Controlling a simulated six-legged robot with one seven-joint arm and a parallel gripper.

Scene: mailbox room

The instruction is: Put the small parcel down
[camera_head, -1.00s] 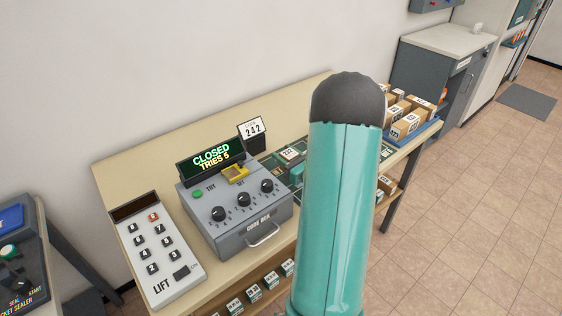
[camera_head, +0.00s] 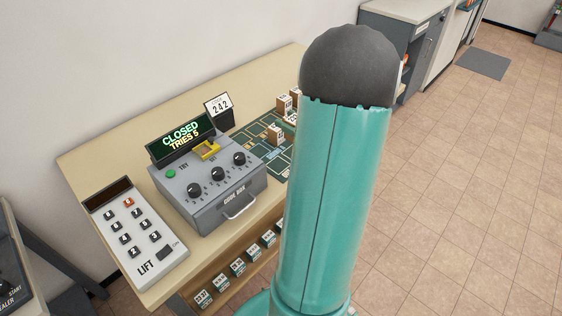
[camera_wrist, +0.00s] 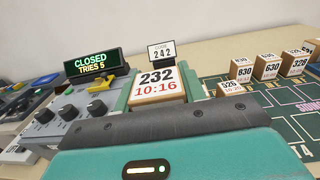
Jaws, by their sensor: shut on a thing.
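A small parcel (camera_wrist: 157,86) with a white label reading 232 and 10:16 is in the middle of the wrist view. My gripper (camera_wrist: 157,92) is shut on it, with teal fingers at its left and right sides. The gripper's grey and teal body fills the bottom of that view and hides what lies below the parcel. In the head view my arm hides the gripper and the held parcel. I cannot tell whether the parcel touches the surface under it.
A grey code box (camera_head: 208,185) showing CLOSED, TRIES 5 stands on the table (camera_head: 85,160), with a LIFT keypad (camera_head: 135,235) left of it. A 242 sign (camera_head: 218,106) stands behind. Several labelled parcels (camera_wrist: 268,68) stand on the dark green marked board (camera_wrist: 220,88) to the right.

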